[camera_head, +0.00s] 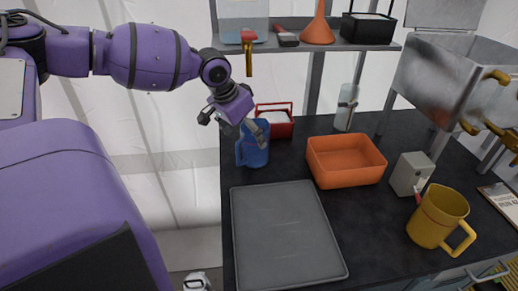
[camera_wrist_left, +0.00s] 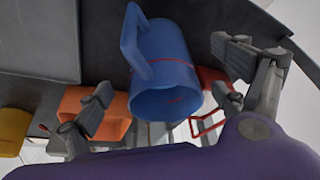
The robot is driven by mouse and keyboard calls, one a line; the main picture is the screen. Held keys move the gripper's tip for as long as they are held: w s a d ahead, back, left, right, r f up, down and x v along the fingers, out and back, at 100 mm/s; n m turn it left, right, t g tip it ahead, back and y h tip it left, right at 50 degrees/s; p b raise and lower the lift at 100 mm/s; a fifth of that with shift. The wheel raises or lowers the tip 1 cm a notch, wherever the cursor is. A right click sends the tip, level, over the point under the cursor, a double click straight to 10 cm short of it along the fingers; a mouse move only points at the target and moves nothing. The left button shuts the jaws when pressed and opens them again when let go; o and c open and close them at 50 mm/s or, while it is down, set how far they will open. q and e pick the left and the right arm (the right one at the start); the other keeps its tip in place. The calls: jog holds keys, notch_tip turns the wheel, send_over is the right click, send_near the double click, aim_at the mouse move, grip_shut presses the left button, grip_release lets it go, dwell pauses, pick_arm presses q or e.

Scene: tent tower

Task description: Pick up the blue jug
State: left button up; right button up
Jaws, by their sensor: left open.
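The blue jug (camera_head: 254,152) stands upright at the back left of the dark table, its handle toward the left. My left gripper (camera_head: 238,125) is at the jug's top and partly covers its rim. In the left wrist view the jug (camera_wrist_left: 168,62) shows between the two spread fingers of the left gripper (camera_wrist_left: 172,92), its open mouth toward me and its handle at the upper left. The fingers are open, and I see no grip on the jug. My right gripper is in neither view.
A red carrier (camera_head: 276,128) stands close behind the jug. A grey tray (camera_head: 285,235) lies in front. An orange bin (camera_head: 345,178), a grey box (camera_head: 411,173) and a yellow jug (camera_head: 438,213) are to the right. A shelf (camera_head: 350,46) hangs above the back.

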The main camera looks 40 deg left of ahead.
pick_arm(q)
jog(key=shift+w, duration=0.2)
jog(key=b+x, duration=0.1)
jog(key=x, duration=0.1)
jog(key=b+x, duration=0.2)
jog(key=shift+w+d+f, duration=0.1)
jog(key=shift+w+f, duration=0.05)
jog(key=shift+w, duration=0.15)
jog(key=shift+w+f, duration=0.15)
jog(key=shift+f, duration=0.1)
jog(key=shift+r, duration=0.1)
jog(key=c, duration=1.7)
jog(key=shift+c, duration=0.8)
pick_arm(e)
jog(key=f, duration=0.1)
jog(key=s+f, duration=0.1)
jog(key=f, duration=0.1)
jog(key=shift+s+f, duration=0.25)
pick_arm(q)
jog(key=shift+r, duration=0.15)
